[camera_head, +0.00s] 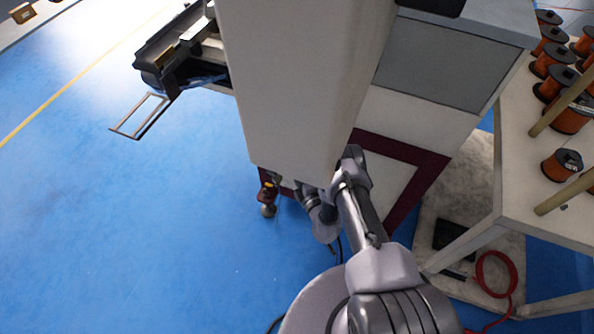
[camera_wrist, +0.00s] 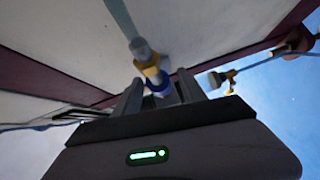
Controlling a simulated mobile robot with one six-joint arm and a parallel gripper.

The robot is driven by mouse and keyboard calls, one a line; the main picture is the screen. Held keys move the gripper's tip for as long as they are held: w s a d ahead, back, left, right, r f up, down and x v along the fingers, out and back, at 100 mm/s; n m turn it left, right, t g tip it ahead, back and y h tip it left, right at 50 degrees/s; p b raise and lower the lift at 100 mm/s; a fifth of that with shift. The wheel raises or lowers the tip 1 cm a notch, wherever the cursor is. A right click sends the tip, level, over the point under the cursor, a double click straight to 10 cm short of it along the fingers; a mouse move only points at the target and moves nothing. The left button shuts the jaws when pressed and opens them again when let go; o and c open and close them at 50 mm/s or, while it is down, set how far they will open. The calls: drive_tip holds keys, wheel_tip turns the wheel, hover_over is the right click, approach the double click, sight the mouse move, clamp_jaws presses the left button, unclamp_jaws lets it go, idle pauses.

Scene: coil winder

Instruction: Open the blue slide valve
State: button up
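In the wrist view, a small blue part (camera_wrist: 158,86), which looks like the blue slide valve, sits below a brass-yellow fitting (camera_wrist: 151,72) with a grey end on a light hose. My gripper (camera_wrist: 160,84) has its two fingers apart, one on each side of the blue part. A gap shows between the part and the left finger; whether the right finger touches it I cannot tell. The blue part's lower end is hidden by the gripper body. In the head view, my wrist is under the machine's white cabinet, and the valve is not visible.
The white cabinet (camera_head: 300,70) overhangs my wrist. A dark red frame (camera_head: 410,152) runs beneath it. Another fitting with yellow (camera_head: 268,186) is at the frame's left leg. A table with orange spools (camera_head: 562,165) stands at right, with a red hose (camera_head: 482,275) below. Blue floor is free at left.

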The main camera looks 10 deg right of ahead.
drive_tip(key=p+v, duration=0.7)
drive_tip(key=v, duration=1)
drive_tip(key=shift+s, duration=0.25)
drive_tip(key=shift+f, duration=0.1)
